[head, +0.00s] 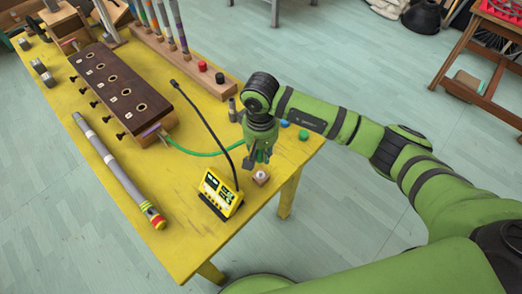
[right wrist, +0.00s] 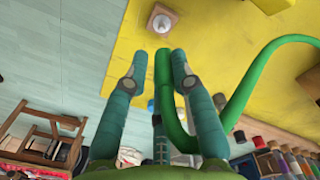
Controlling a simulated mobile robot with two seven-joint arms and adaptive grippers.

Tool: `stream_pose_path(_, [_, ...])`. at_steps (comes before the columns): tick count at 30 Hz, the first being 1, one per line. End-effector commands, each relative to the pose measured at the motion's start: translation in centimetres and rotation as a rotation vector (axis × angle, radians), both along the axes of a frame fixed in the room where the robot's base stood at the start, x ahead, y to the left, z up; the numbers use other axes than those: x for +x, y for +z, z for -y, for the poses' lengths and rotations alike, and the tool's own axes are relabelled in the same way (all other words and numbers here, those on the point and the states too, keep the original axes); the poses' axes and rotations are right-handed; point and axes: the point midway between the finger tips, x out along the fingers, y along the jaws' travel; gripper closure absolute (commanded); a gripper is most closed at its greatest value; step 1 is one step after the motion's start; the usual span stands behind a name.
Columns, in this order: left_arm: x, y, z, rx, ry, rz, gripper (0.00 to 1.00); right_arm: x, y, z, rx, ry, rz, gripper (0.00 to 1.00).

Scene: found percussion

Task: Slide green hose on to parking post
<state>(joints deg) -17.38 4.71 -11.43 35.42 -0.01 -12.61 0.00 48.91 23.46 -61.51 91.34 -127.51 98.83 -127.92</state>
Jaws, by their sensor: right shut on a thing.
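My right gripper (head: 258,157) is shut on the green hose (head: 200,154) near its free end, above the right end of the yellow table. In the right wrist view the hose (right wrist: 163,82) stands between the fingers (right wrist: 157,70), its end pointing toward the post. From there it loops away to the right. The parking post (head: 261,177), a small pale peg on a square base, stands just below the fingertips in the head view. In the right wrist view the post (right wrist: 162,22) lies beyond the hose end, apparently apart from it. My left gripper is out of view.
The hose's other end meets a dark wooden block with holes (head: 118,88). A black-and-yellow display (head: 219,193) with a thin dark stalk stands left of the post. A grey tube (head: 115,165) lies at the front. Coloured caps (head: 303,135) sit near the right edge.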

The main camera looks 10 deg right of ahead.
Motion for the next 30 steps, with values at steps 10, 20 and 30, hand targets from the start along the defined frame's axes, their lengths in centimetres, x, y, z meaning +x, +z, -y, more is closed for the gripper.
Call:
stream_pose_path(10, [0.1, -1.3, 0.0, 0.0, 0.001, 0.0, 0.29, -0.4, -0.8, 0.3, 0.017, -0.202, 0.002, 1.0])
stream_pose_path(20, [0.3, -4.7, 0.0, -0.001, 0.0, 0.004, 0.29, -0.4, -4.0, 0.3, 0.018, -0.196, 0.004, 1.0])
stream_pose_path(30, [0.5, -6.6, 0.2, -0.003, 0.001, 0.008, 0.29, -0.4, -5.7, 0.3, 0.019, -0.195, 0.003, 1.0])
